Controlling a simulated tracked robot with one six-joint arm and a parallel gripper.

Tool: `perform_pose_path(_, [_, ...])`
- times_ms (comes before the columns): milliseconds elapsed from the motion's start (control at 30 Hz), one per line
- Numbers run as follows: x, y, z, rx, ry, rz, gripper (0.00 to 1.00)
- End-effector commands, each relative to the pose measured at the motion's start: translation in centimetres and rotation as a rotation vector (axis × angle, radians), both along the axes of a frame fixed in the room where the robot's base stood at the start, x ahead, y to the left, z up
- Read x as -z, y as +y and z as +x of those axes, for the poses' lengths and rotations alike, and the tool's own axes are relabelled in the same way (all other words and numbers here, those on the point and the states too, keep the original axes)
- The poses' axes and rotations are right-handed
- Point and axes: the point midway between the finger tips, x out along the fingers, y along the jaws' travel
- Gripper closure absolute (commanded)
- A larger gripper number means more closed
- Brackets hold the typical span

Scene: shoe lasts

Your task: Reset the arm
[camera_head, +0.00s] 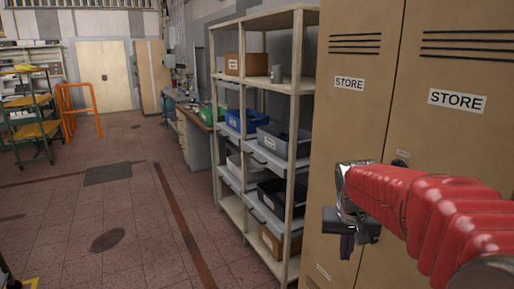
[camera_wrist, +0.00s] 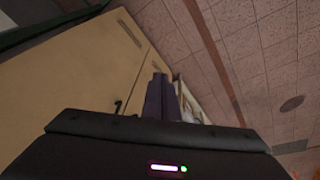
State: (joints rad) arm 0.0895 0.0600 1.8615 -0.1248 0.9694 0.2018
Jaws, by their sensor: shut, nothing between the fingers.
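My red-sleeved arm (camera_head: 440,210) reaches in from the right in the head view. My gripper (camera_head: 347,246) hangs at its end, in front of the tan store locker (camera_head: 375,120). In the wrist view the dark fingers of my gripper (camera_wrist: 161,97) are together, with nothing between them. The locker doors also fill the left of the wrist view (camera_wrist: 80,75). A dark door handle (camera_wrist: 118,106) shows there, left of the fingers. I cannot tell whether the gripper touches the locker.
A shelf unit (camera_head: 297,120) with bins stands left of the locker. A workbench (camera_head: 190,125) is behind it. An orange rail (camera_head: 80,108) and a green cart (camera_head: 30,125) stand at the far left. The tiled floor (camera_head: 120,215) is clear in the middle.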

Motion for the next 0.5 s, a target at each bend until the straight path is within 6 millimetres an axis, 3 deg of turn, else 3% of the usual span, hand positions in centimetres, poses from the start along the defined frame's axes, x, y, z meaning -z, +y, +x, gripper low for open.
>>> perform_pose_path(100, [-0.1,1.1,-3.1,-0.051,-0.001,0.007,1.0])
perform_pose_path(500, [0.5,4.1,-12.5,-0.177,-0.027,0.027,1.0])
